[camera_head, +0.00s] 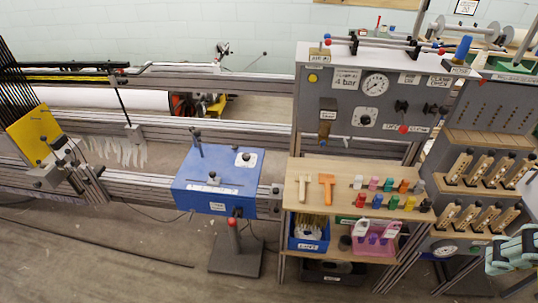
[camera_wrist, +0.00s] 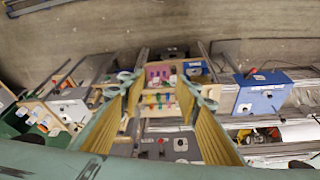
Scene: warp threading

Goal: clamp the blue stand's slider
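The blue stand (camera_head: 218,182) is a blue box on the rail, left of the wooden shelf, with a grey column and foot below it. Its top carries a small bar with a dark knob (camera_head: 212,176), a round dial and an upright dark post. I cannot tell for certain which of these is the slider. The blue stand also shows at the right of the wrist view (camera_wrist: 264,92). My gripper (camera_wrist: 166,88) is open and empty, its two tan-padded fingers wide apart. It is far from the blue stand; part of it shows at the right edge of the head view.
A yellow plate (camera_head: 33,137) is at the far left. The floor (camera_head: 110,245) in front is mostly clear.

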